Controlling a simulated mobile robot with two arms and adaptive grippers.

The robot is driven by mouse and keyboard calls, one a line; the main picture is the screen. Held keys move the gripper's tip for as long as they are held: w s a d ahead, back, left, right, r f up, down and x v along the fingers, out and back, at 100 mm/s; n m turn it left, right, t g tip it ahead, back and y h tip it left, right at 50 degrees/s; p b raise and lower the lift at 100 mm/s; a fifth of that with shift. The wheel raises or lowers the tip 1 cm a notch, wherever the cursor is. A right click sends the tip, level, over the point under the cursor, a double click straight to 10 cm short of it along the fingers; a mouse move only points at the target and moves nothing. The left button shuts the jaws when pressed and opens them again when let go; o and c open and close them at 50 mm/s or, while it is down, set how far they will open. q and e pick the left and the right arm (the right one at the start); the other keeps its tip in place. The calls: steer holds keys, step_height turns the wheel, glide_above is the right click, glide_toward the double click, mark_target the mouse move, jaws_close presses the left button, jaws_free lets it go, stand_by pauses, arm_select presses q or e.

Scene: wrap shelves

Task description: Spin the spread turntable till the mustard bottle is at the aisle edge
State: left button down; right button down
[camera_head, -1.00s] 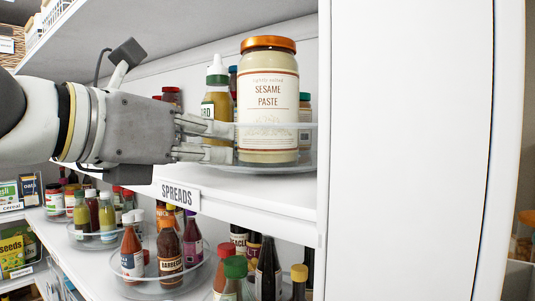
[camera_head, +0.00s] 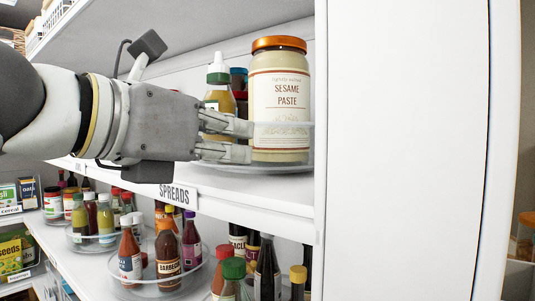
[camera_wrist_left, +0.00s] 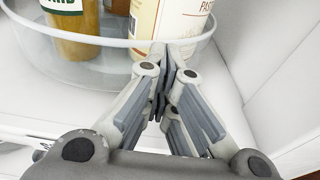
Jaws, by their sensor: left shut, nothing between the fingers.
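The spread turntable (camera_head: 262,167) is a clear round tray with a low rim on the shelf above the SPREADS label. It also shows in the left wrist view (camera_wrist_left: 105,70). The mustard bottle (camera_head: 215,98), yellow with a white nozzle cap, stands on it to the left of a big sesame paste jar (camera_head: 281,105) with an orange lid. In the left wrist view the mustard bottle (camera_wrist_left: 76,25) is at the upper left, cut off by the top edge. My left gripper (camera_head: 250,140) is shut and empty, its tips at the rim in front of the jar (camera_wrist_left: 160,22). My right gripper is out of view.
A white upright panel (camera_head: 405,150) closes the shelf bay at the right. Darker jars stand behind the mustard bottle, partly hidden. The shelf below holds clear turntables with several sauce bottles (camera_head: 168,253). The SPREADS label (camera_head: 177,196) hangs on the shelf edge.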

arm_select(q)
steer(key=shift+a, duration=0.15)
steer(key=shift+s+f+b, duration=0.2)
steer(key=shift+s+b, duration=0.5)
steer(key=shift+b, duration=0.1)
steer(key=shift+s+a+r+b, duration=0.1)
steer(key=shift+s+a+b, duration=0.1)
steer(key=shift+s, duration=0.3)
steer(key=shift+s+a+b, duration=0.1)
steer(key=shift+s+b, duration=0.1)
steer(key=shift+s, duration=0.25)
steer(key=v, duration=1.2)
steer(key=shift+w, duration=0.1)
